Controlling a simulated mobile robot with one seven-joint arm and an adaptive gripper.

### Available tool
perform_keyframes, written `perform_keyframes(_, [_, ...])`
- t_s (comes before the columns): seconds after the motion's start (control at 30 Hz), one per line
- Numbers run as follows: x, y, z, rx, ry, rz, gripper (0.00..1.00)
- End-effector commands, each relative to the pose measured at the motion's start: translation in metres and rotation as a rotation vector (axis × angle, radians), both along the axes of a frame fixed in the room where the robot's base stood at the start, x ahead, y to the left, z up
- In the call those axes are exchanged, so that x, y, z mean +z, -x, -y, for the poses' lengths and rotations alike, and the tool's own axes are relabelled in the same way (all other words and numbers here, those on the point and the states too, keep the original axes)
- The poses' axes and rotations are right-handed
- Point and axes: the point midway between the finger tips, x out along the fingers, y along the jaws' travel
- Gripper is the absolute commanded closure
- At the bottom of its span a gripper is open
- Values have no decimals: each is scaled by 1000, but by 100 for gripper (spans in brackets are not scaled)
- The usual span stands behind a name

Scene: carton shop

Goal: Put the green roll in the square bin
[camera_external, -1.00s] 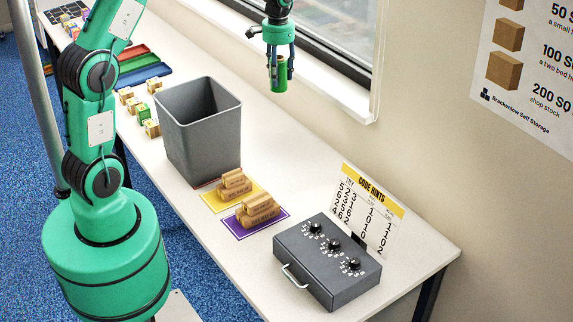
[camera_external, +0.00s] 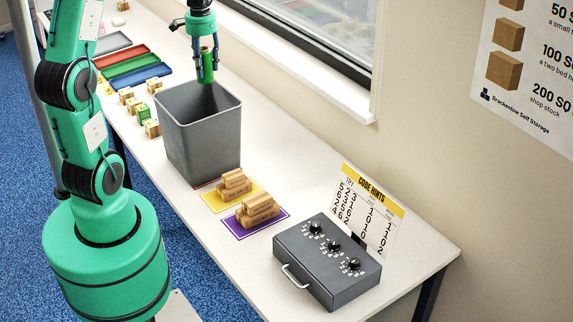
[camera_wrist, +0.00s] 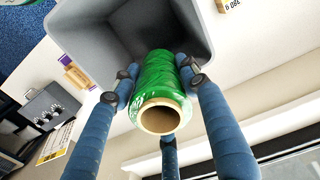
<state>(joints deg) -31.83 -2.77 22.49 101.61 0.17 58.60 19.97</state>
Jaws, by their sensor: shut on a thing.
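The green roll (camera_external: 207,62) is held upright in my gripper (camera_external: 206,72), which is shut on it. In the wrist view the green roll (camera_wrist: 160,88) sits between the blue fingers of my gripper (camera_wrist: 157,76), with its hollow brown core facing the camera. The square bin (camera_external: 203,135) is grey and open at the top, standing on the table. The roll's lower end is at about the height of the bin's far rim. In the wrist view the bin (camera_wrist: 88,52) opens beyond the roll.
Small wooden blocks (camera_external: 141,108) stand left of the bin. Red, green and blue trays (camera_external: 134,69) lie behind them. Stacked wooden pieces on yellow and purple mats (camera_external: 238,232), a dark box with dials (camera_external: 327,262) and a code sign (camera_external: 371,208) are to the right.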

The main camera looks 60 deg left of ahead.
Motion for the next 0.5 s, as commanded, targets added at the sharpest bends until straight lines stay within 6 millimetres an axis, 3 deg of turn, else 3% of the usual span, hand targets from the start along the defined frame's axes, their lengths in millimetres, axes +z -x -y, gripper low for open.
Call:
perform_keyframes(0.3, [-3,56,-22,19,-1,1,90])
perform_keyframes(0.5, [-51,54,-20,16,2,-4,90])
